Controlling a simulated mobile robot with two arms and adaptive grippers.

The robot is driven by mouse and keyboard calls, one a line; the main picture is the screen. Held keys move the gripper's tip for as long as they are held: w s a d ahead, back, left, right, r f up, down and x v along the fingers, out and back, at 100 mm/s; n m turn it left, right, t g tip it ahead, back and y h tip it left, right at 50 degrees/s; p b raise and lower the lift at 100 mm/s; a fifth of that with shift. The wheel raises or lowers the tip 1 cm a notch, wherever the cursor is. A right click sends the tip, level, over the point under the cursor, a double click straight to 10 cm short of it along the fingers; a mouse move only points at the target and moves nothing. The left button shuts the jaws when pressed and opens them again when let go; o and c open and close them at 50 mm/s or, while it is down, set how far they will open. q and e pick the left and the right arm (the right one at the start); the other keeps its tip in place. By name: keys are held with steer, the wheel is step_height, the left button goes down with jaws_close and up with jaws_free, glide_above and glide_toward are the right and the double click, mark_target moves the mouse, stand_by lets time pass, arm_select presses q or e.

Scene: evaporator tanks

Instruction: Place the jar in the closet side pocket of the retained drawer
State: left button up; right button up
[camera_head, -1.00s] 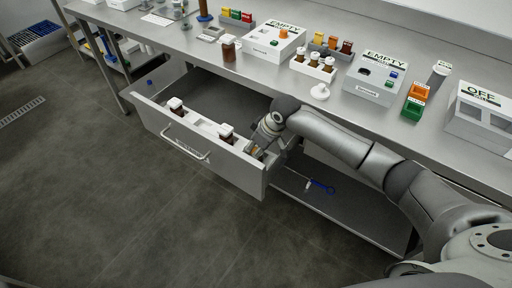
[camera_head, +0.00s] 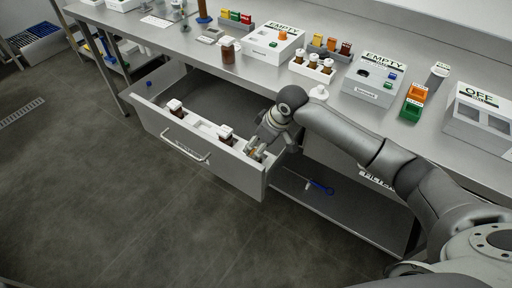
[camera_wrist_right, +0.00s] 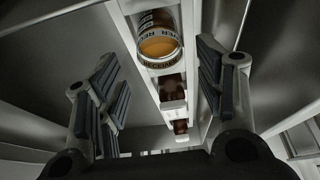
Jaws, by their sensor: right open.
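The drawer (camera_head: 232,170) stands open below the counter. A white row of pockets (camera_head: 205,128) runs along the inside of its front wall. Jars with white caps stand in it: one on the left (camera_head: 176,108) and one near the middle (camera_head: 225,134). My right gripper (camera_head: 256,152) is at the row's right end, low inside the drawer. In the right wrist view, its fingers are spread apart (camera_wrist_right: 160,90). An amber jar (camera_wrist_right: 158,45) with a printed label sits in the white row, just beyond and between the fingers, apparently not gripped. My left gripper is not in view.
The counter (camera_head: 190,45) above holds another brown jar (camera_head: 228,50), two boxes marked EMPTY, a rack of small bottles (camera_head: 312,68) and colored bins. A lower shelf (camera_head: 345,205) with a blue-handled tool lies right of the drawer. The floor in front is clear.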

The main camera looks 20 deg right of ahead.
steer(key=v, duration=0.7)
steer(key=shift+s+r, duration=0.2)
steer(key=shift+r, duration=0.1)
